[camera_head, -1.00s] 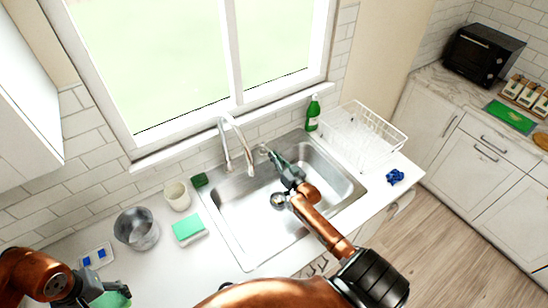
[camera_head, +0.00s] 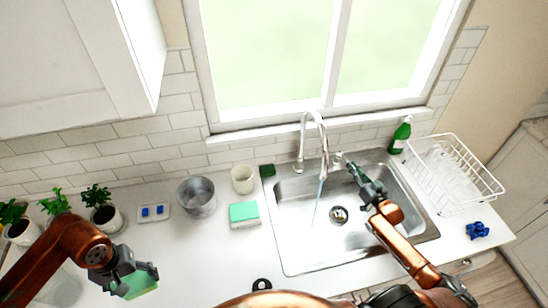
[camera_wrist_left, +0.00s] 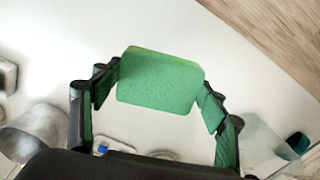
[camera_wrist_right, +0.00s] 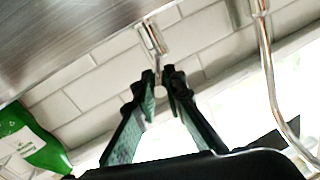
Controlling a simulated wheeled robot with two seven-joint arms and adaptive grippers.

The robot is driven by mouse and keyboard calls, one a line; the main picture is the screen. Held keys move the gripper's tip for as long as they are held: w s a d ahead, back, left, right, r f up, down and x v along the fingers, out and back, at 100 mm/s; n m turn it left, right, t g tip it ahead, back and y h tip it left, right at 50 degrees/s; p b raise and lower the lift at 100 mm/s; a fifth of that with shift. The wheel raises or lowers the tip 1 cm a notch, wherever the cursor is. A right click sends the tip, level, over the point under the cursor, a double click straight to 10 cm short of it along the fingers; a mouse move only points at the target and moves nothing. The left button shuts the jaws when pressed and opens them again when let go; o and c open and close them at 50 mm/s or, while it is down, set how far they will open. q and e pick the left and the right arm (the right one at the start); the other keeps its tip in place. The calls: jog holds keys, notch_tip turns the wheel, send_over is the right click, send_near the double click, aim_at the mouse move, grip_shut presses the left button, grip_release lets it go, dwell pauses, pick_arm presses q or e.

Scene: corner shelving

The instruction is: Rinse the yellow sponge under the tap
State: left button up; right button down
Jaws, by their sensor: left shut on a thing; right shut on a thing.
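My left gripper (camera_head: 136,280) is shut on a sponge (camera_head: 143,284) and holds it above the counter at the lower left, well away from the sink. In the left wrist view the sponge (camera_wrist_left: 160,80) shows a green face with a thin yellowish edge; its other side is hidden. The tap (camera_head: 312,122) stands behind the sink (camera_head: 300,250), and a thin bluish stream of water (camera_head: 319,195) falls from its spout into the basin. My right gripper (camera_head: 352,168) is shut on the tap lever (camera_head: 338,158); the lever also shows in the right wrist view (camera_wrist_right: 153,40).
A second sponge (camera_head: 244,213) with a green top lies left of the sink, near a cream cup (camera_head: 242,179) and a metal pot (camera_head: 197,197). Potted plants (camera_head: 102,210) stand at the left. A dish rack (camera_head: 455,180) and green bottle (camera_head: 401,134) are right of the sink.

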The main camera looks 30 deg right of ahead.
jog(key=c, duration=2.1)
grip_release()
jog(key=shift+s, duration=0.15)
jog(key=shift+o, duration=0.6)
jog(key=s+a, duration=0.1)
jog(key=s, duration=1)
jog(key=shift+s, duration=0.35)
jog(key=shift+a, duration=0.1)
